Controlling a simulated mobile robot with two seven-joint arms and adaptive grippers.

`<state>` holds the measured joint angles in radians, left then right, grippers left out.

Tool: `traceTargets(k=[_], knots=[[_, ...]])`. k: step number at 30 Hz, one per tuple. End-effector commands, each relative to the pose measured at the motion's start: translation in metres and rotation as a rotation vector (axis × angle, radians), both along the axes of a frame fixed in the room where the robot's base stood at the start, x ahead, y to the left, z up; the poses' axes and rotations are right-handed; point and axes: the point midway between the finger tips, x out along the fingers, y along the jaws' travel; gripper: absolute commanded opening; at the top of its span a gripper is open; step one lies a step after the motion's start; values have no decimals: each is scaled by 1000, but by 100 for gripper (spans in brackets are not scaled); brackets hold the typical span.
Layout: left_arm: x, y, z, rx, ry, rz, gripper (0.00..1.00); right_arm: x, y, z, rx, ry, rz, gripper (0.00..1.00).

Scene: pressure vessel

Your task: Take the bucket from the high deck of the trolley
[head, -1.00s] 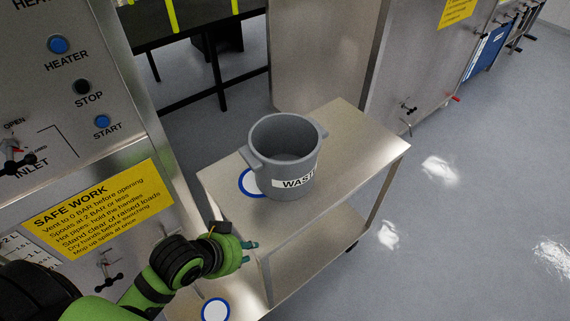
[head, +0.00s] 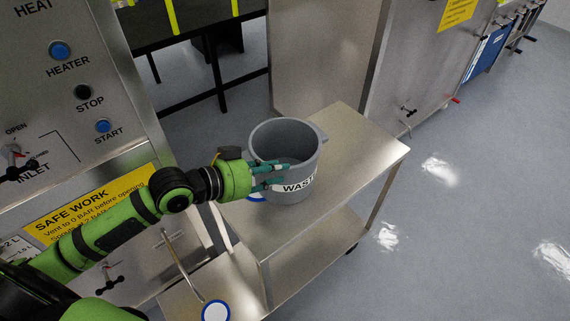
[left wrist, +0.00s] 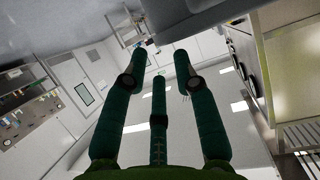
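The grey bucket (head: 303,165) stands upright on the high deck (head: 345,140) of the steel trolley, with its "WASTE" label facing me. Its right handle shows; its left handle is hidden behind my left gripper. My left gripper (head: 285,173) reaches in from the left, its fingers spread across the bucket's left side near the rim. In the left wrist view the fingers of my left gripper (left wrist: 158,70) are apart with nothing between them. A grey surface at the top there looks like part of the bucket (left wrist: 190,14). I cannot tell whether the fingers touch it. My right gripper is not in view.
A steel control panel (head: 75,110) with buttons and a yellow safety sign stands close on the left. A blue-ringed white disc (head: 215,311) lies on a lower steel surface. Steel cabinets stand behind the trolley. The floor on the right is clear.

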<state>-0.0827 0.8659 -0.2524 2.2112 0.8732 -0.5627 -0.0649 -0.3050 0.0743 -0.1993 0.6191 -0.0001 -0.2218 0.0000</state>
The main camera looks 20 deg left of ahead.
Motion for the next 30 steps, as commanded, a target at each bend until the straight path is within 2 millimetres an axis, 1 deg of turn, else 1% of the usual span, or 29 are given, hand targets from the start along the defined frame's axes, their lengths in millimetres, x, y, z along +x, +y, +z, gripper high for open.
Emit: traceTargets(k=[1, 3, 8, 11, 15, 18, 21, 28, 29, 30], knots=[[7, -6, 0, -4, -2, 0, 29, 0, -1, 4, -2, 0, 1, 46], [13, -10, -4, -3, -1, 2, 29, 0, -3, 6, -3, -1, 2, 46], [20, -16, -9, -1, -1, 0, 29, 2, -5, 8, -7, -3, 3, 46], [27, -22, -10, -2, 0, -1, 29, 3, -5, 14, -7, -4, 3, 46], [42, -36, -16, -2, 1, 0, 29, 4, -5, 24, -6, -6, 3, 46], [51, -42, -24, 0, 0, 1, 29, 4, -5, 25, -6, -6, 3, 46], [55, -45, -27, 2, 1, 0, 29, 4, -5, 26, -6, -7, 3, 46], [56, -46, -29, 3, 0, -1, 29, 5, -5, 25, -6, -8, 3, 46], [56, -46, -29, 3, 0, -1, 17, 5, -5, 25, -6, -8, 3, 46], [56, -46, -29, 3, 0, -1, 1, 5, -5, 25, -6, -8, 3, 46]])
